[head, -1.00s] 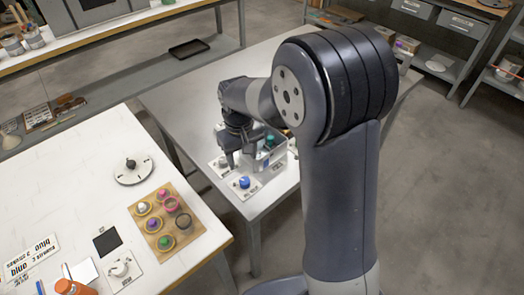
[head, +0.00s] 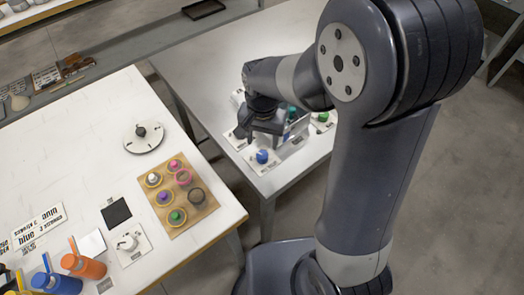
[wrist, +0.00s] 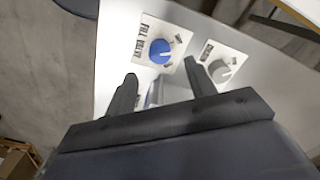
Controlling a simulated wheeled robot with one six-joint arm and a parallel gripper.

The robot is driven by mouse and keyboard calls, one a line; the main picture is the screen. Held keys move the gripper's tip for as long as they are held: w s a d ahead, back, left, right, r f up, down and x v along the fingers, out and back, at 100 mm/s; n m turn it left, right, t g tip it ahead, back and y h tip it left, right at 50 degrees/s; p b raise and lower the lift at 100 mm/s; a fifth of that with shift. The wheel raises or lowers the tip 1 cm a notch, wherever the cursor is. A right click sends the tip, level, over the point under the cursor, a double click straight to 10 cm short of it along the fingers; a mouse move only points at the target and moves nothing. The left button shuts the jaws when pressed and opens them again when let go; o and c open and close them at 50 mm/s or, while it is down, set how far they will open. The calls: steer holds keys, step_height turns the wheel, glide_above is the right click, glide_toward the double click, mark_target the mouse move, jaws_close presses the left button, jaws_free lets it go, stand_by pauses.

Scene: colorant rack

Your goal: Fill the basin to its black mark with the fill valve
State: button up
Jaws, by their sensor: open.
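The fill valve is a blue knob (head: 262,156) on a white plate at the front corner of the grey table. In the wrist view, the blue knob (wrist: 160,51) sits beside the printed words FILL VALVE. My gripper (head: 262,136) is open and empty just above and behind the knob. In the wrist view, my gripper (wrist: 161,82) has its two fingers spread, with the knob beyond their tips and apart from them. The basin (head: 297,131) looks like a pale box behind the gripper, partly hidden by my arm. Its water level and black mark cannot be made out.
A grey-white knob (wrist: 220,71) on its own plate stands beside the fill valve. A green knob (head: 323,116) is right of the basin. A white table (head: 85,150) at left holds a wooden tray (head: 205,207) of coloured pots, a dial (head: 143,138) and bottles.

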mark_target(262, 154)
step_height(262, 154, down, 7)
steer(key=shift+r, duration=0.1)
steer(key=shift+c, duration=0.5)
steer(key=c, duration=0.9)
steer(key=shift+n+b, duration=0.45)
steer(key=shift+n, duration=1.65)
steer(key=o, duration=1)
steer(key=shift+r, duration=0.1)
